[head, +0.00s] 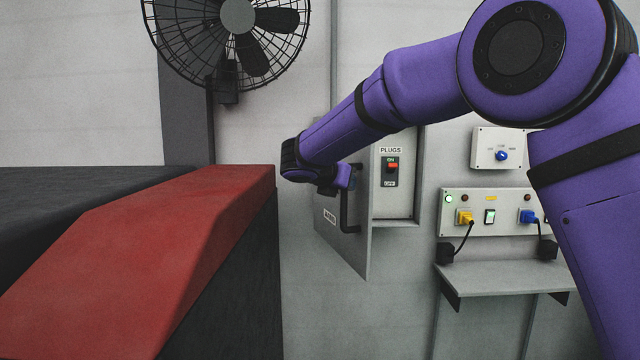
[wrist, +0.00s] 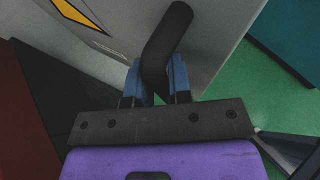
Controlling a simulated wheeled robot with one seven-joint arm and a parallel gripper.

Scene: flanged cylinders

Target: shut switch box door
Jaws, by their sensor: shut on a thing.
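The switch box (head: 418,175) is on the wall, with a "PLUGS" label and a red switch (head: 393,165) showing inside. Its grey door (head: 345,248) stands open, swung out to the left, with a black bar handle (head: 345,212) on it. My gripper (head: 352,178) is at the handle, partly hidden by my wrist in the head view. In the wrist view the blue fingers of my gripper (wrist: 158,82) are on both sides of the black handle (wrist: 168,40), shut on it. The door (wrist: 130,25) shows behind it with part of a yellow sign.
A red-topped dark block (head: 150,250) stands at the left, near the door. A panel with plugs and a switch (head: 490,212) and a small shelf (head: 500,275) are right of the box. A fan (head: 238,18) hangs above left.

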